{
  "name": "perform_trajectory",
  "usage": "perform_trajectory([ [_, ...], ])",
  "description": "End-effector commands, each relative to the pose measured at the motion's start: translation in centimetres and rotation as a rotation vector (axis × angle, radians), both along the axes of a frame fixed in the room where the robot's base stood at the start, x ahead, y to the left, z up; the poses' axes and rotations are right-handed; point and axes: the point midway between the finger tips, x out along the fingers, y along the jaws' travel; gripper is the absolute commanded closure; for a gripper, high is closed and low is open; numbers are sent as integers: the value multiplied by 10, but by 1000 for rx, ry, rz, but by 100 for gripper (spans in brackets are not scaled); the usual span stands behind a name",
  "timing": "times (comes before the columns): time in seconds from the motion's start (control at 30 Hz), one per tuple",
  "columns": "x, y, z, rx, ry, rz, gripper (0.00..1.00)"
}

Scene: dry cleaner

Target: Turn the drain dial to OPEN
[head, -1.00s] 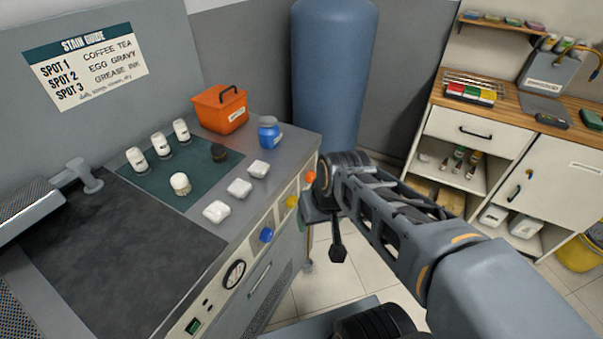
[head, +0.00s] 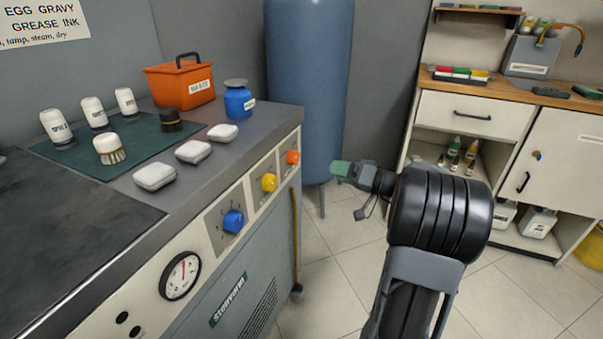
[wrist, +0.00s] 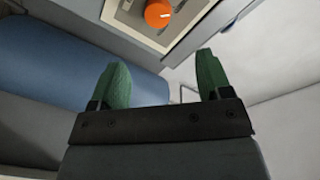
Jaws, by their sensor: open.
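Three dials sit on the front panel of the grey machine: a blue one (head: 233,221), a yellow one (head: 269,182) and an orange one (head: 292,157). Their labels are too small to read, so I cannot tell which is the drain dial or where it points. My gripper (head: 341,168), with green fingers, is to the right of the panel, near the orange dial's height and apart from it. In the wrist view, my gripper (wrist: 162,62) is open and empty. The orange dial (wrist: 158,14) shows beyond the fingertips at the top edge, on a pale plate.
A blue tank (head: 308,80) stands behind the machine's far end. A round gauge (head: 180,275) is on the panel's near end. Bottles, brushes, white pads and an orange box (head: 181,84) are on the machine top. A cabinet (head: 475,115) stands at right.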

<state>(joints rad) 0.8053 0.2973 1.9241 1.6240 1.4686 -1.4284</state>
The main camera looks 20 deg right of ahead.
Motion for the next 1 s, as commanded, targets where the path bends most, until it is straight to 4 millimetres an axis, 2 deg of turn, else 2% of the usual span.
perform_trajectory([
  [0.17, 14, 3, -4, 2, -27, -15, 28],
  [0.5, 67, 42, -3, 2, -25, -14, 28],
  [0.7, 91, 60, -3, 2, -24, -15, 28],
  [1.0, 109, 73, -3, 3, -22, -17, 28],
])
